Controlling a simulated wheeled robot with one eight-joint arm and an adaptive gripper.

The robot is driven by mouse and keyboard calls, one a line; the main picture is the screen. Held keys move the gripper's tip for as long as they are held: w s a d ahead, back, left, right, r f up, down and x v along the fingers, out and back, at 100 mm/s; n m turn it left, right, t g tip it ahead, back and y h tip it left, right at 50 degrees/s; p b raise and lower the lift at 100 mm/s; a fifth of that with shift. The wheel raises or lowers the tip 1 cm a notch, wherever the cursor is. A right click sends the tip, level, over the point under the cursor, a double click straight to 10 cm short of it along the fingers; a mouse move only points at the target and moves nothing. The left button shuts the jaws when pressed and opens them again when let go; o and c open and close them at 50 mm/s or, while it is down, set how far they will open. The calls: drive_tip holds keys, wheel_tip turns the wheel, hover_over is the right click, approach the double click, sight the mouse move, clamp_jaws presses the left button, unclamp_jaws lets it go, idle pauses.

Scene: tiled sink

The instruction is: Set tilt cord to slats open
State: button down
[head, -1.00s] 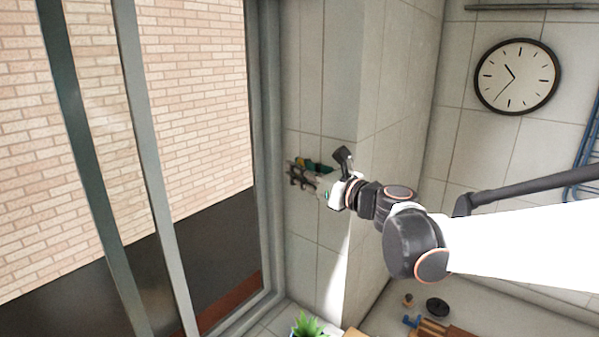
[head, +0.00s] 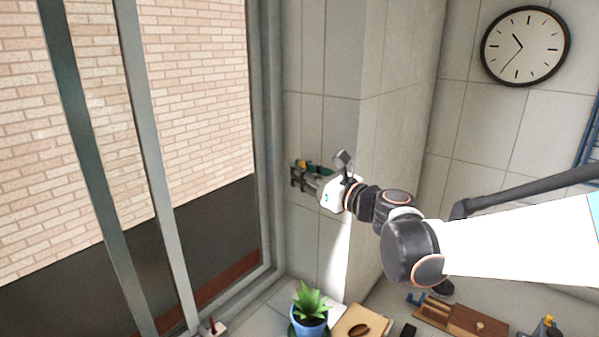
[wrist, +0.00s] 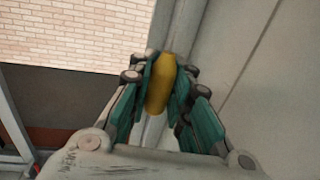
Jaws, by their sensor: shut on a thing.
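My gripper (wrist: 162,85) is shut on a yellow, rounded piece (wrist: 160,84), which sits between the two green-padded fingers in the wrist view. This looks like the end of the tilt cord; the cord itself cannot be made out. In the head view my gripper (head: 300,174) is beside the window frame, in front of the tiled wall, and a bit of yellow shows at its fingers. No blind slats show in either view.
The window (head: 215,130) with grey frame bars is at the left, a brick wall outside. A potted plant (head: 310,308), a wooden board (head: 360,323) and a wooden tray (head: 455,320) are below. A clock (head: 525,46) hangs at right.

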drive_tip(key=shift+s+f, duration=0.15)
drive_tip(key=shift+f, duration=0.1)
drive_tip(key=c, duration=1.5)
unclamp_jaws()
drive_tip(key=shift+d, duration=0.1)
drive_tip(key=shift+r, duration=0.1)
drive_tip(key=v, duration=1.2)
